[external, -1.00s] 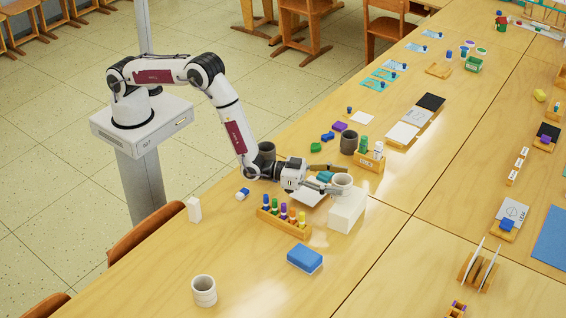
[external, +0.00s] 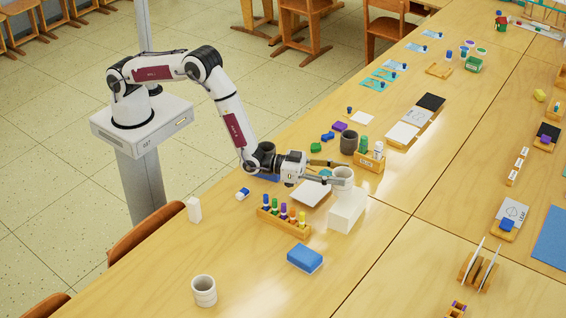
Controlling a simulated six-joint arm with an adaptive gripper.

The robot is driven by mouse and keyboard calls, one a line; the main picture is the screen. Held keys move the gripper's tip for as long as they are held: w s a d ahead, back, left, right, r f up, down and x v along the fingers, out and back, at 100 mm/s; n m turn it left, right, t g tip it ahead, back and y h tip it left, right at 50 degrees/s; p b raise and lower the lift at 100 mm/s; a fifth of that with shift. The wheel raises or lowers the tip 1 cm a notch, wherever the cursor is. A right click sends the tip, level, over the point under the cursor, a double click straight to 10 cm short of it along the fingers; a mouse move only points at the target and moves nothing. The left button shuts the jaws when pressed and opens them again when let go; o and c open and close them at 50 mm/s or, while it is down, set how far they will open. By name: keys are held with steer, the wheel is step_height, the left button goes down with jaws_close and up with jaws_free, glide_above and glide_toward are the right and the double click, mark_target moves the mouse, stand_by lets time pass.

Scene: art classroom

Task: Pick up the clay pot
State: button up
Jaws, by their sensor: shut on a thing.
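A small white pot (external: 342,177), which looks like the clay pot, is upright at the white block (external: 346,212) near the table's middle. My gripper (external: 343,174) reaches in from the left, with its fingers on either side of the pot, and is shut on it. The near finger crosses the front of the pot. The pot's base is close over the block's top; I cannot tell whether a gap lies between them.
A pen rack (external: 284,216) and a blue block (external: 305,258) stand in front. A white ribbed pot (external: 204,291) is at the front left. A dark cup (external: 349,144) and a wooden holder (external: 368,159) stand just behind. The tabletop right of the blue block is clear.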

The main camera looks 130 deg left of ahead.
mark_target(350, 184)
step_height(350, 184, up, 8)
steer(key=shift+f, duration=0.2)
stand_by(0.3)
steer(key=shift+w, duration=0.1)
stand_by(0.4)
steer(key=shift+w+r, duration=0.1)
steer(key=shift+w, duration=1.3)
steer(key=shift+f, duration=3.1)
steer(key=shift+f, duration=0.1)
steer(key=shift+f, duration=1.75)
steer(key=shift+f, duration=0.15)
